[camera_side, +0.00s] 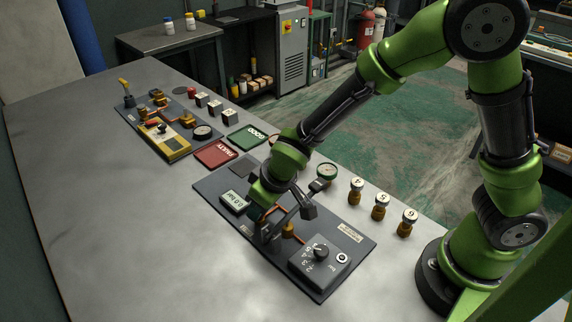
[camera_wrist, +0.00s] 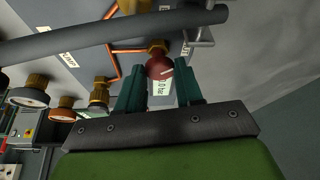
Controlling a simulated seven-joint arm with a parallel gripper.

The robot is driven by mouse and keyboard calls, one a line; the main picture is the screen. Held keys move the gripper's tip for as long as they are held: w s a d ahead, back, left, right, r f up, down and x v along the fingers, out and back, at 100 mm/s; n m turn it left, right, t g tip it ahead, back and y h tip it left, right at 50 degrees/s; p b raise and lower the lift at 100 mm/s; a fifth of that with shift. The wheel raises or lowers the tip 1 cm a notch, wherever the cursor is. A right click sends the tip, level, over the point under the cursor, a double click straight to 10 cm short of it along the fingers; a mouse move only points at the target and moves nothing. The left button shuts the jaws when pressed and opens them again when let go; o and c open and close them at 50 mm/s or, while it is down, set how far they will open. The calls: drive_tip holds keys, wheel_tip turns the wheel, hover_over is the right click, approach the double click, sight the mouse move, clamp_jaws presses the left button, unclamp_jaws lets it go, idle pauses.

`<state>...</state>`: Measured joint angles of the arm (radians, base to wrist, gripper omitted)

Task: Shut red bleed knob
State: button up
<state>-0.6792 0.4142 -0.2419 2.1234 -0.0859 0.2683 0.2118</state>
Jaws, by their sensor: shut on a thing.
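The red bleed knob (camera_wrist: 159,67) shows in the wrist view with a white line on its face, on a brass fitting (camera_wrist: 157,47). My gripper (camera_wrist: 158,75) is shut on the knob, with one teal finger on each side of it. In the side view my gripper (camera_side: 268,222) is down at the dark grey panel (camera_side: 225,184), and the knob is hidden there behind the gripper and arm.
A display (camera_side: 236,200) lies left of my gripper. The table's left side (camera_side: 100,210) is clear.

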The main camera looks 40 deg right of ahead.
drive_tip(key=m+h, duration=0.1)
drive_tip(key=m, duration=0.1)
drive_tip(key=m+h, duration=0.1)
drive_tip(key=m, duration=0.3)
drive_tip(key=shift+a+m+h, duration=0.25)
drive_tip(key=shift+m+h, duration=0.15)
drive_tip(key=shift+f, duration=0.1)
idle(0.3)
drive_tip(key=o, duration=1)
drive_tip(key=shift+o, duration=0.2)
drive_tip(key=v, duration=1.7)
drive_tip(key=shift+w, duration=0.15)
